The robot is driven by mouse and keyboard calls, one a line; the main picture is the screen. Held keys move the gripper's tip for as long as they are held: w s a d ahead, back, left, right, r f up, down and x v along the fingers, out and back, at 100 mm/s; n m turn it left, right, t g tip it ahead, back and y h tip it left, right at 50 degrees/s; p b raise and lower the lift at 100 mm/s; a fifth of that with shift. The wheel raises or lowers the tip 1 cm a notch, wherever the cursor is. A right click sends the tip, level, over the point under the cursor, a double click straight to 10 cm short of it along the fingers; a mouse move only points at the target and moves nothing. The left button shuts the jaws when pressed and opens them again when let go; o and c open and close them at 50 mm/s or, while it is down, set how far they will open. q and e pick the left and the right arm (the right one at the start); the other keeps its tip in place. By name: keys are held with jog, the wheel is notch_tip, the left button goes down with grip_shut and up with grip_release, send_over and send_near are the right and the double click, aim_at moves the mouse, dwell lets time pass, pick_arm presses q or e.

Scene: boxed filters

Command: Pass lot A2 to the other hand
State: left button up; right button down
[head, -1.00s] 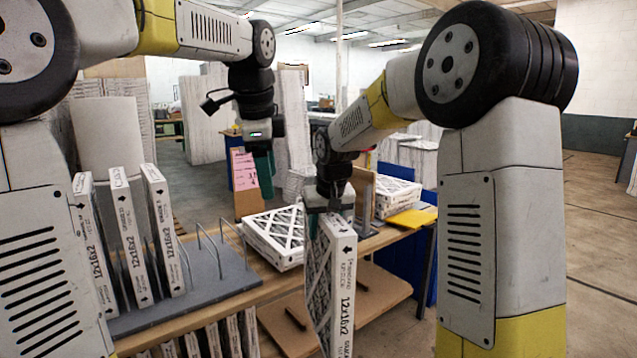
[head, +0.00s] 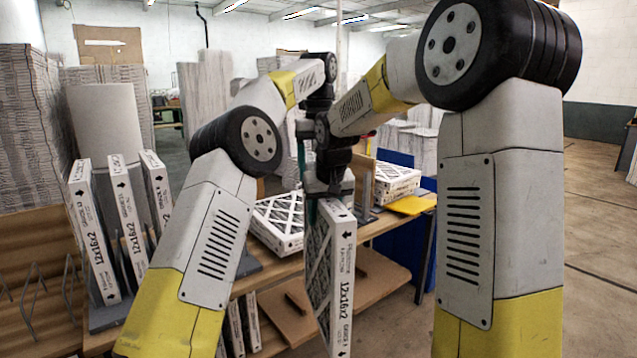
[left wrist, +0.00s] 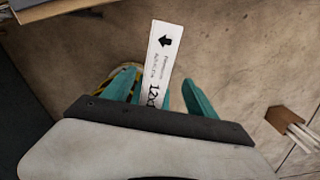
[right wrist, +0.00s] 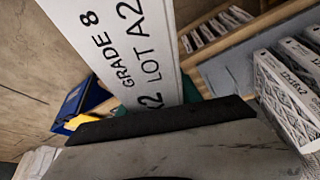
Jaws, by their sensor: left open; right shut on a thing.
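The lot A2 filter (head: 340,275) is a white-framed boxed filter, upright and hanging from my right gripper (head: 328,200), which is shut on its top end. In the right wrist view the filter's edge (right wrist: 125,45) reads "GRADE 8 LOT A2". My left gripper (head: 303,160) is open, close above and behind the right one, and partly hidden by the right wrist. In the left wrist view its teal fingers (left wrist: 160,100) stand apart with the filter's printed edge (left wrist: 158,60) showing between them. I cannot tell whether they touch it.
Several filters (head: 128,215) stand in a grey rack at the left. A filter (head: 280,220) lies flat on the wooden bench behind. More flat filters (head: 395,180) and a yellow piece (head: 410,205) are at the bench's right end. Open floor lies to the right.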

pick_arm(q)
notch_tip(320, 180, down, 12)
jog(key=shift+r, duration=0.15)
dwell(0.3)
jog(key=c, duration=1.4)
grip_shut()
pick_arm(e)
jog(key=c, duration=0.7)
grip_release()
jog(key=shift+c, duration=0.2)
jog(key=shift+r, duration=0.1)
